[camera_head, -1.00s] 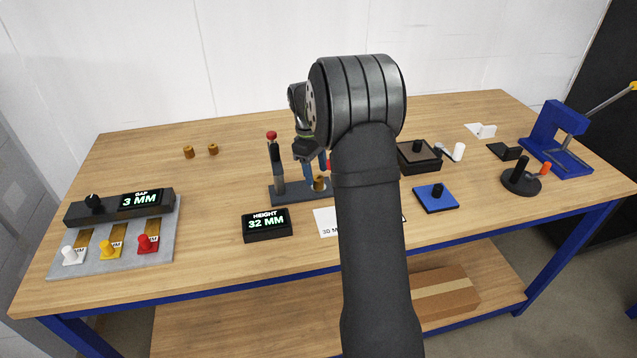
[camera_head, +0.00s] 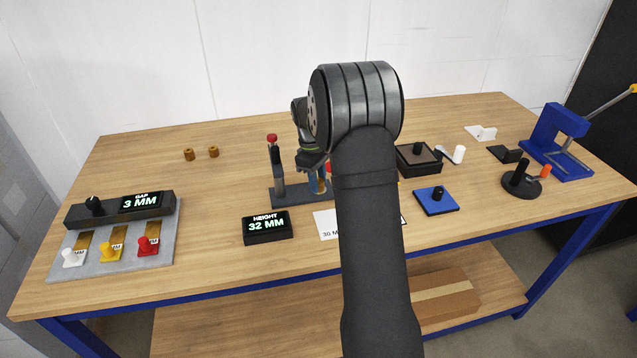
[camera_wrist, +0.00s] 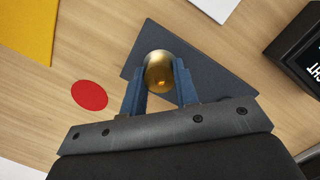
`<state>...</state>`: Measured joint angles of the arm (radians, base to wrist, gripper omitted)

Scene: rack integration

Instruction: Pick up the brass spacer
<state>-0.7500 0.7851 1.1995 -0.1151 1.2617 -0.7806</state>
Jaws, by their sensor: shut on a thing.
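The brass spacer (camera_wrist: 158,75) shows in the wrist view as a round, shiny gold piece between the two blue fingers of my gripper (camera_wrist: 160,84). The fingers are shut on it from both sides. The dark base plate (camera_wrist: 205,73) of the height gauge lies below it; I cannot tell whether the spacer touches the plate. In the head view my gripper (camera_head: 318,183) is low over that plate (camera_head: 290,197), right of the gauge's red-knobbed post (camera_head: 274,160). My arm and fingers hide most of the spacer there.
The height display (camera_head: 267,226) reads 32 MM, in front of the plate. Two other brass pieces (camera_head: 189,155) (camera_head: 213,152) stand at the back left. The gap fixture (camera_head: 120,205) reads 3 MM. A blue pad (camera_head: 436,201) and dark tray (camera_head: 418,158) lie right.

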